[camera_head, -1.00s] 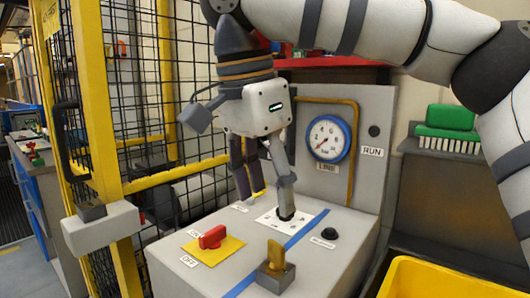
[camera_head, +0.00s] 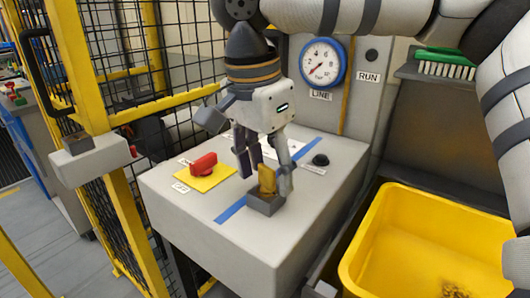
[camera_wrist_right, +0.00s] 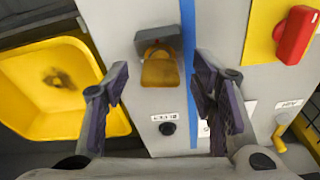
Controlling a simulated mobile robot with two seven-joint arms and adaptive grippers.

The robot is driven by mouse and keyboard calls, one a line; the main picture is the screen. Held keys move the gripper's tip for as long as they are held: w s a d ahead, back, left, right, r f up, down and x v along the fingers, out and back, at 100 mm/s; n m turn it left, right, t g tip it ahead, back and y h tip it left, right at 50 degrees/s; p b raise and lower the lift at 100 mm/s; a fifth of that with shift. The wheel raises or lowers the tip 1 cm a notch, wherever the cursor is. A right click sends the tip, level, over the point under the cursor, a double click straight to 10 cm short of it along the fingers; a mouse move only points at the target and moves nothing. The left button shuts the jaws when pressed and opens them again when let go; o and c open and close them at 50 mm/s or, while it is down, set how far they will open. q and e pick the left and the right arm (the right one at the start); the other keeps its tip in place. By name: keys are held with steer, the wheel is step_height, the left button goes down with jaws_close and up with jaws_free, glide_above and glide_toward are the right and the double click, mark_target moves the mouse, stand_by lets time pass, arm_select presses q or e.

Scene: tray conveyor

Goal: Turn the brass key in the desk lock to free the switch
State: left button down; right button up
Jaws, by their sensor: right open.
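The brass key (camera_head: 267,181) stands in the dark grey desk lock (camera_head: 264,204) near the front edge of the grey desk top. My right gripper (camera_head: 264,178) points down at the key, its fingers open. In the right wrist view the key (camera_wrist_right: 160,69) and lock (camera_wrist_right: 156,38) appear between the two spread fingers (camera_wrist_right: 162,76), with a gap on both sides. I cannot tell whether the fingertips are down at key height. The red switch (camera_head: 203,164) sits on a yellow plate left of the lock, by the OFF label. My left gripper is out of view.
A blue stripe (camera_head: 231,209) crosses the desk top beside the lock. A black button (camera_head: 320,160) is right of the gripper. A gauge (camera_head: 324,62) stands on the panel behind. A yellow bin (camera_head: 367,226) is at right, a yellow-framed mesh cage (camera_head: 91,65) at left.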

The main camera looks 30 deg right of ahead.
steer(key=shift+c, duration=0.6)
jaws_close()
steer(key=m, duration=0.4)
steer(key=shift+g, duration=0.3)
steer(key=m, duration=0.4)
steer(key=shift+m+g, duration=0.4)
steer(key=m, duration=0.4)
steer(key=shift+m+y, duration=0.4)
steer(key=m, duration=0.4)
steer(key=shift+g+y, duration=0.3)
steer(key=shift+g, duration=0.1)
steer(key=shift+o, duration=0.5)
jaws_free()
